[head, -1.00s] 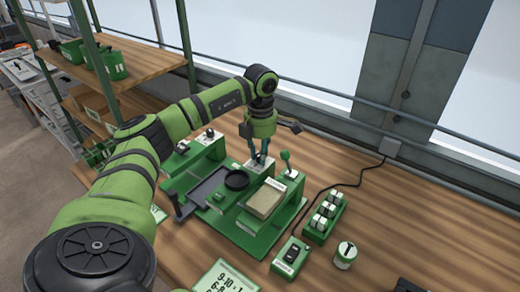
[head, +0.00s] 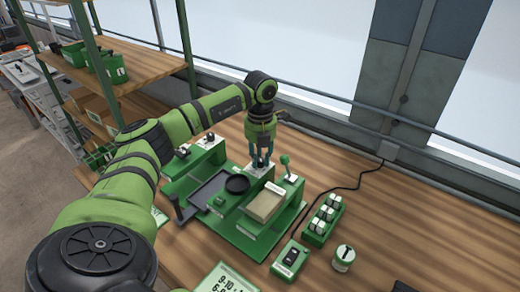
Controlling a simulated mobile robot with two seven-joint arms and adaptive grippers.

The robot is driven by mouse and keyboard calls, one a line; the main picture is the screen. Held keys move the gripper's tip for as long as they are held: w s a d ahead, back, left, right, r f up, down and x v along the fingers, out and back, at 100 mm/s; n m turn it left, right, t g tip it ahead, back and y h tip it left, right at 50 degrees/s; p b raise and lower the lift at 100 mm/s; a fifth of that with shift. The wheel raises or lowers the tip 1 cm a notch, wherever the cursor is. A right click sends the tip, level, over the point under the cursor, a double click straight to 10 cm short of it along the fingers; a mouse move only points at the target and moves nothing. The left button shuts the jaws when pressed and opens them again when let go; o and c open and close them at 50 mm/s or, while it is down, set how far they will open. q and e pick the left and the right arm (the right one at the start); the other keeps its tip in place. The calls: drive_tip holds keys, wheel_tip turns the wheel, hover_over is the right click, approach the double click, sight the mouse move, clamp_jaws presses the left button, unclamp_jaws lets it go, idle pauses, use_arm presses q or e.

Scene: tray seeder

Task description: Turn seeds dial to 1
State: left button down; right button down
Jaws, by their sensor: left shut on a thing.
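The green tray seeder (head: 243,238) stands on the wooden bench. My left gripper (head: 261,164) points down at the white-topped block at the seeder's back, behind the round black dish (head: 237,184). It is shut on a small dial there, which the fingers mostly hide. I cannot read the dial's label or setting. A green-knobbed lever (head: 285,161) stands just right of the gripper. My right gripper is not in view.
A beige tray (head: 265,206) sits at the seeder's front right. A switch box (head: 290,258), a green rack of white rolls (head: 323,220) and a small tin (head: 344,258) stand to the right. A black cable crosses the bench. The bench at far right is mostly clear.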

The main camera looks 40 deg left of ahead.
sight(261, 158)
use_arm(q)
drive_tip(key=shift+n, duration=1)
drive_tip(key=shift+r, duration=0.1)
drive_tip(key=c, duration=1)
unclamp_jaws()
drive_tip(key=shift+w, duration=0.1)
drive_tip(key=shift+c, duration=0.2)
wheel_tip(261, 158, up, 12)
